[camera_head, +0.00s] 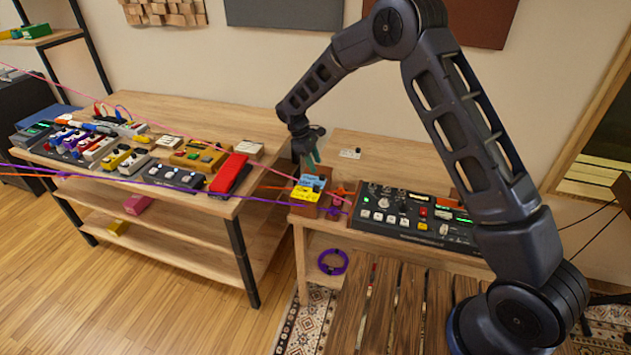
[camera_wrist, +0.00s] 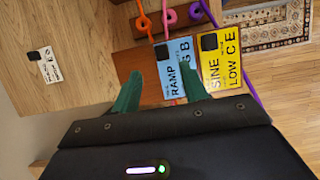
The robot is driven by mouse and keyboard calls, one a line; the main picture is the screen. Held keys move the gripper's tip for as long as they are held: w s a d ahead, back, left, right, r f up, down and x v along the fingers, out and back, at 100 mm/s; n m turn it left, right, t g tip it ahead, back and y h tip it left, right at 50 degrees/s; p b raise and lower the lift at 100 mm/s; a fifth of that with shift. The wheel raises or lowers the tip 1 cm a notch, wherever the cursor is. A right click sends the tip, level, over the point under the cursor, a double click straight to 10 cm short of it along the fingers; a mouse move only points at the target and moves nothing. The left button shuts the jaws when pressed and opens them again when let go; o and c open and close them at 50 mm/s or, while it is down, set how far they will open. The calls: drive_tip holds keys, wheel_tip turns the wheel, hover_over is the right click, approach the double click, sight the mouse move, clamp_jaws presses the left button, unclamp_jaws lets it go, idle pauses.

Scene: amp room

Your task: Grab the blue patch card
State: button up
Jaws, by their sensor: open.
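The blue patch card (camera_wrist: 173,72), with black letters reading RAMP and a small black square, lies beyond my fingertips in the wrist view. In the head view the blue card (camera_head: 313,181) shows at the left end of the right-hand table, beneath my gripper. A yellow card (camera_wrist: 219,62) reading SINE LOW lies right beside it. My gripper (camera_wrist: 161,75) has two green fingers, spread apart with nothing between them that I can see held. The right finger overlaps the lower part of the blue card in the wrist view. My gripper (camera_head: 309,160) points downward in the head view.
A wooden holder (camera_head: 298,222) carries the cards. Orange, pink and purple cables run close by. A black control unit (camera_head: 410,213) stands to the right. A white card (camera_head: 350,153) lies behind. A left table (camera_head: 225,127) bears several pedals.

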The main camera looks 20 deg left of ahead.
sight(318, 179)
drive_tip(key=shift+s+x, duration=0.15)
drive_tip(key=shift+x, duration=1.05)
drive_tip(key=shift+s+x, duration=0.1)
drive_tip(key=shift+x, duration=1.05)
clamp_jaws()
drive_tip(key=shift+a+r, duration=0.1)
drive_tip(key=shift+r, duration=0.05)
